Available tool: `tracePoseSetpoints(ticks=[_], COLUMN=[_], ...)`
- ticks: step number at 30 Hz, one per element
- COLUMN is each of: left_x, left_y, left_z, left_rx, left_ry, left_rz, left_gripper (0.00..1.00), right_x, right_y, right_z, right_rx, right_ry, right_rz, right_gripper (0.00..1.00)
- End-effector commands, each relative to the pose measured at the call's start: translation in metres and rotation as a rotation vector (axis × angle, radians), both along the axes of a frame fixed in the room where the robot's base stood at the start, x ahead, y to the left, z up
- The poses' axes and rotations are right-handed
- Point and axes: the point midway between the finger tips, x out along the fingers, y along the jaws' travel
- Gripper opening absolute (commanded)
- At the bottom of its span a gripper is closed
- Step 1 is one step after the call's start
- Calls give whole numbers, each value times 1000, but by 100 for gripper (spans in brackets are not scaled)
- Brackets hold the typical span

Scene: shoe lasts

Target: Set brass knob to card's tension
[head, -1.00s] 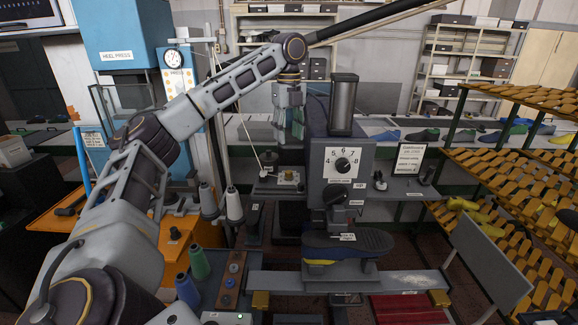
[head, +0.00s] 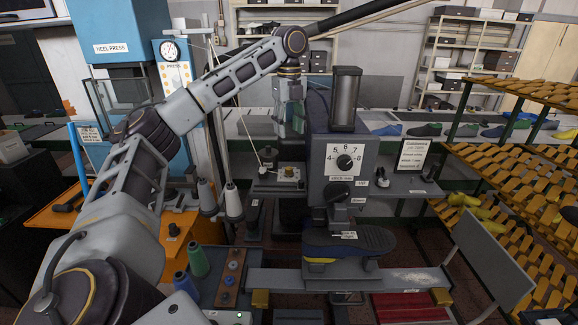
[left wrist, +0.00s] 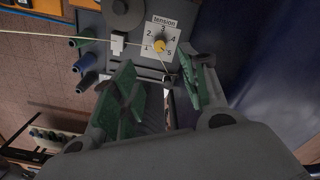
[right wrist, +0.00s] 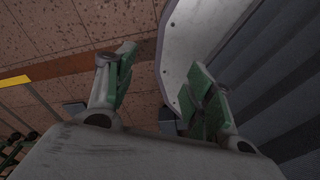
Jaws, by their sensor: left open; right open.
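The brass knob (left wrist: 160,45) sits on a white plate marked "tension" (left wrist: 164,24) with numbers 1 to 5, in the left wrist view. I cannot tell its pointed setting. In the head view the small brass knob (head: 289,172) is on the machine's ledge, below my left gripper (head: 291,128).
A thread (left wrist: 75,35) runs across near the knob. The machine's front has another dial (head: 345,162) numbered 4 to 8. Thread cones (head: 232,203) stand to the left. A dark shoe form (head: 350,241) sits in front of the machine. Racks (head: 500,170) fill the right.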

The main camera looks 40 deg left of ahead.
Motion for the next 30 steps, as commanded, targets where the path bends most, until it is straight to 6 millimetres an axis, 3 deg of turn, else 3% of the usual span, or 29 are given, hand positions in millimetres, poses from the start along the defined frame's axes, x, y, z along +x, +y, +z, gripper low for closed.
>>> tracePoseSetpoints(ticks=[15,30], left_x=[0,0], left_y=[0,0], left_z=[-19,-36], left_rx=[0,-2], left_ry=[2,2], left_rz=[0,-1], left_gripper=[44,44], right_x=[2,3], right_y=[13,5], right_z=[0,0], right_rx=[13,5], right_ry=[-2,-4], right_rz=[-4,-2], right_gripper=[54,54])
